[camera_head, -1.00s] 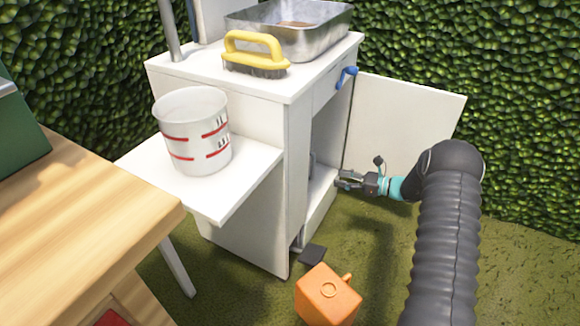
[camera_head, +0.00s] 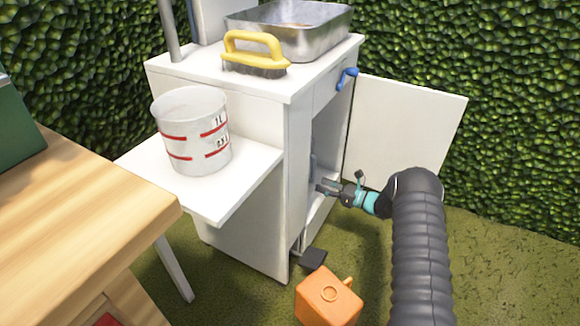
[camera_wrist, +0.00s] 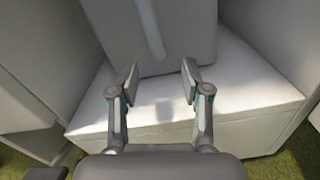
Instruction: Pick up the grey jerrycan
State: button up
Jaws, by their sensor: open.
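In the wrist view a grey jerrycan (camera_wrist: 150,30) stands on the white cabinet floor (camera_wrist: 240,100), with a raised ridge down its near face. Its top is cut off by the frame. In the head view only a narrow grey strip of it (camera_head: 313,166) shows inside the open white cabinet; the cabinet's side hides the rest. My gripper (camera_head: 325,188) is at the cabinet opening. In the wrist view my gripper (camera_wrist: 159,76) is open, with its fingertips apart at the jerrycan's lower face and nothing held between them. I cannot tell whether they touch it.
The cabinet door (camera_head: 405,125) is swung open to the right. A measuring bucket (camera_head: 192,132) stands on the side shelf. A yellow brush (camera_head: 253,52) and metal tray (camera_head: 310,38) are on top.

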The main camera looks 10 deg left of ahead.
aim_at(312, 180)
jog(key=shift+f+x, duration=0.2)
jog(key=shift+x, duration=2.45)
jog(key=shift+s, duration=0.15)
grip_shut()
jog(key=shift+r, duration=0.2)
